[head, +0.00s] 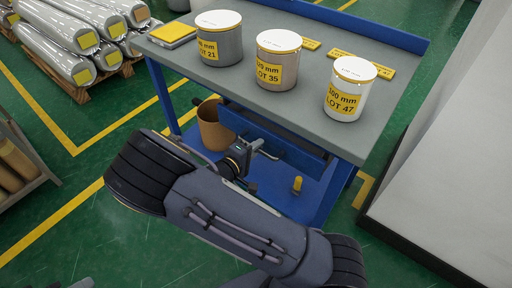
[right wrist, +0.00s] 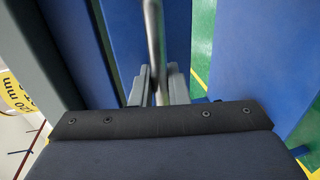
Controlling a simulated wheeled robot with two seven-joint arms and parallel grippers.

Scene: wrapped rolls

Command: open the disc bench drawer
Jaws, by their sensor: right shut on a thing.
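The disc bench (head: 325,75) has a grey top and a blue frame. Its blue drawer (head: 300,152) is under the front edge, partly hidden by my right arm. I cannot tell whether the drawer stands out from the bench. My right gripper (head: 262,150) is at the drawer front, shut on the metal bar handle. In the right wrist view the handle (right wrist: 153,40) runs between the two fingers (right wrist: 158,88), with blue panels on both sides. My left gripper does not show.
Three labelled discs or rolls (head: 219,42), (head: 278,62), (head: 349,92) stand on the bench top. A brown bin (head: 214,130) and a small yellow item (head: 297,184) are on the lower shelf. Wrapped rolls (head: 60,45) lie on a pallet at back left. A pale cabinet (head: 450,150) stands at right.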

